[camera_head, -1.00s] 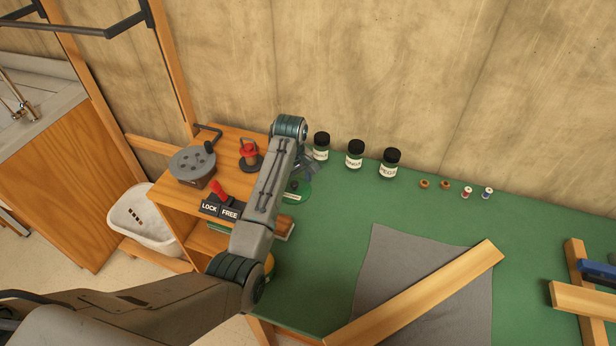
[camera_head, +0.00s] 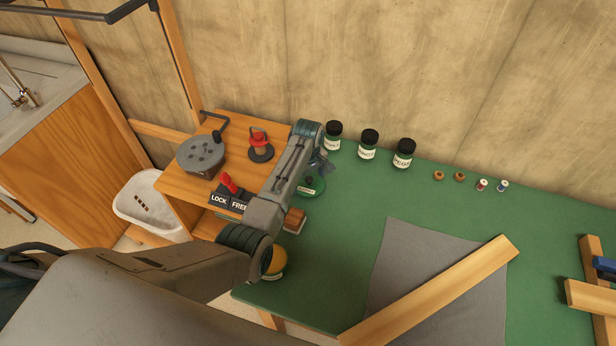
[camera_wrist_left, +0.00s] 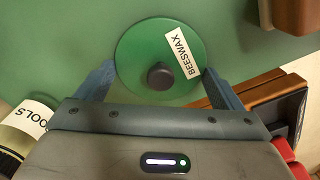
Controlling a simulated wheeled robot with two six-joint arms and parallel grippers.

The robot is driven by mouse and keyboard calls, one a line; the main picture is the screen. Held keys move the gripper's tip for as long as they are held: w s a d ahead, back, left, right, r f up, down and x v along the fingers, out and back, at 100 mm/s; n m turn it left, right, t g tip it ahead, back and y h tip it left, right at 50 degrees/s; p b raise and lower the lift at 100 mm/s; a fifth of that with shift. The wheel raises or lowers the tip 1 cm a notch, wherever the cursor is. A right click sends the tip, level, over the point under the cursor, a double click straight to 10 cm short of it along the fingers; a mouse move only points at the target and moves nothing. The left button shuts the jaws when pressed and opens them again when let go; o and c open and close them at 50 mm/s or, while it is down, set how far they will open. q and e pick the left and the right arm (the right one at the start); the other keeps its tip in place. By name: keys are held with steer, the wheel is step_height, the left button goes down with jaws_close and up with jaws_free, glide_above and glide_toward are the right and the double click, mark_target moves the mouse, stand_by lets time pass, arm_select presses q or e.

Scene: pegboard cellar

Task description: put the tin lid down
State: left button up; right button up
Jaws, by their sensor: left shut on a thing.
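The tin lid is a green disc with a dark knob and a white BEESWAX label, in the left wrist view (camera_wrist_left: 135,70) and, partly hidden by my arm, in the head view (camera_head: 314,188). My left gripper (camera_wrist_left: 160,80) is shut on the lid, one finger at each side of its rim. In the head view my left gripper (camera_head: 323,170) is over the left part of the green bench top (camera_head: 340,260). I cannot tell whether the lid touches the bench. My right gripper is not in view.
A wooden shelf unit (camera_head: 176,186) with a LOCK/FREE lever (camera_head: 229,184) adjoins the bench on the left. A yellow tin (camera_head: 276,262) and a brown block (camera_head: 295,220) are near my arm. Several black-capped jars (camera_head: 368,145) line the back. A plank (camera_head: 430,295) lies on grey cloth (camera_head: 400,255).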

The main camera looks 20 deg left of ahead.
mark_target(308, 177)
arm_select(q)
steer(key=shift+s+f, duration=0.1)
steer(key=shift+f, duration=0.05)
steer(key=o, duration=0.7)
steer(key=shift+f, duration=0.1)
steer(key=shift+r, duration=0.5)
step_height(308, 177, up, 11)
steer(key=shift+r+b, duration=0.2)
steer(key=shift+b, duration=1)
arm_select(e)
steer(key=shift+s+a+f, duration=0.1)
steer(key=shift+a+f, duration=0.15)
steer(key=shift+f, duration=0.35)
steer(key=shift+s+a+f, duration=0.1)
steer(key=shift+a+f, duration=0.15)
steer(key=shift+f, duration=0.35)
